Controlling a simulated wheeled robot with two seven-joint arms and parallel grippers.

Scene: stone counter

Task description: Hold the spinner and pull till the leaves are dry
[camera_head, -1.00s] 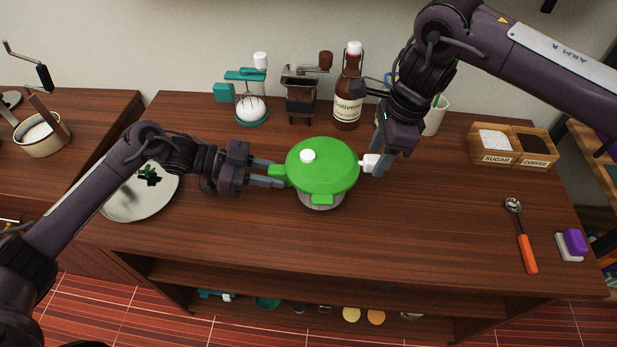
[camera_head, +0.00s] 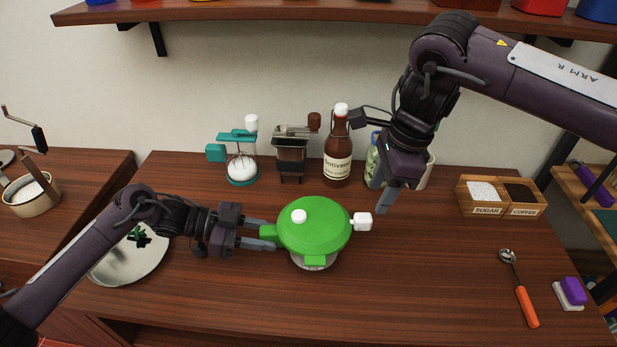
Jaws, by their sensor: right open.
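The salad spinner (camera_head: 315,225) has a green lid with a white button on top and stands on the wooden counter. A white pull knob (camera_head: 362,221) sticks out from its right side, close against the lid. My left gripper (camera_head: 268,240) is closed around the green handle on the spinner's left side; the fingers partly hide the handle. My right gripper (camera_head: 368,164) is open and empty, above and slightly right of the knob, apart from it. Any leaves inside the spinner are hidden by the lid.
Behind stand a teal-topped jar (camera_head: 242,168), a grinder (camera_head: 291,152) and a brown bottle (camera_head: 337,160). A plate (camera_head: 120,268) lies left under my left arm. A sugar and coffee box (camera_head: 487,207), a scoop (camera_head: 521,292) and a purple block (camera_head: 572,291) are right.

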